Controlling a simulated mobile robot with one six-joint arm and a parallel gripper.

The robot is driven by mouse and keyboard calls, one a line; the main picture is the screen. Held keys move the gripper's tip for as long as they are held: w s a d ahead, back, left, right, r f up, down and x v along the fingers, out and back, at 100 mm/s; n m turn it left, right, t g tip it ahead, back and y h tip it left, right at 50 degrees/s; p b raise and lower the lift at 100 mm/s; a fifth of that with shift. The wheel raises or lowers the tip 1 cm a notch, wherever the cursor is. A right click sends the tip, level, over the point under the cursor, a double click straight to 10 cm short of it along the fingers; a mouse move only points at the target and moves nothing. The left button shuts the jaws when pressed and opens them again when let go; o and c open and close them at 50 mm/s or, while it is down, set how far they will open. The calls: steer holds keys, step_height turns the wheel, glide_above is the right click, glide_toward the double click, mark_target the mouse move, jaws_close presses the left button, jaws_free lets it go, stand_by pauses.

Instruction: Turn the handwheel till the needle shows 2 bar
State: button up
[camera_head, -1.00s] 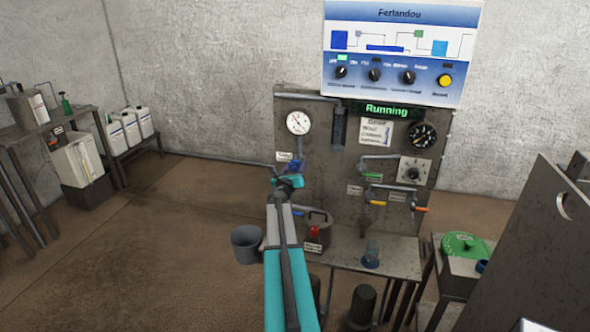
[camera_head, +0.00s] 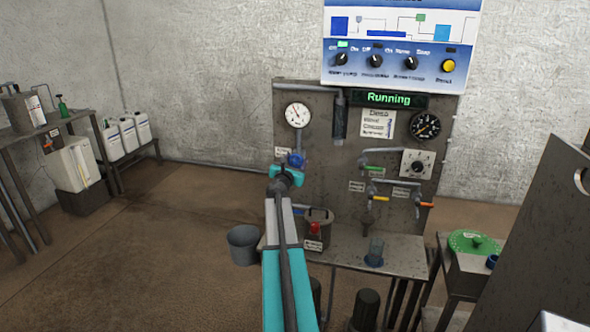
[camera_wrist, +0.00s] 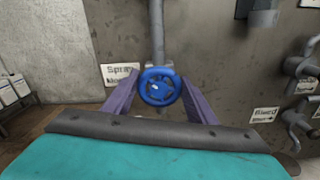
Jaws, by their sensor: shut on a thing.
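The blue handwheel (camera_head: 296,159) sits on a pipe at the left of the grey panel, below a round white gauge (camera_head: 297,114). The gauge's thin needle points to the upper left; its numbers are too small to read. My gripper (camera_head: 287,174) is at the handwheel, its teal body just below it. In the wrist view the handwheel (camera_wrist: 160,86) lies between my gripper's two purple fingers (camera_wrist: 160,92), which are shut on its rim. A "Spray" label (camera_wrist: 120,75) is on the panel left of the wheel.
A "Running" display (camera_head: 389,99) is lit green. A grey bucket (camera_head: 243,245) stands left of my arm. A dark plate (camera_head: 530,240) rises at the right. Floor at the left is open.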

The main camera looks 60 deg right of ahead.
steer(key=m+b, duration=0.3)
steer(key=b, duration=0.1)
steer(key=m+b, duration=0.3)
steer(key=b, duration=0.2)
steer(key=shift+s+d+f+m, duration=0.15)
steer(key=shift+s+d+m, duration=0.05)
steer(key=shift+m, duration=0.2)
steer(key=m+b, duration=0.2)
steer(key=b, duration=0.1)
steer(key=shift+m, duration=0.4)
steer(key=shift+r, duration=0.2)
steer(key=o, duration=1.1)
steer(key=shift+f, duration=0.1)
steer(key=shift+c, duration=0.2)
steer(key=shift+a, duration=0.2)
steer(key=shift+s+a, duration=0.1)
steer(key=shift+a, duration=0.1)
steer(key=b+v, duration=0.1)
steer(key=v, duration=1.2)
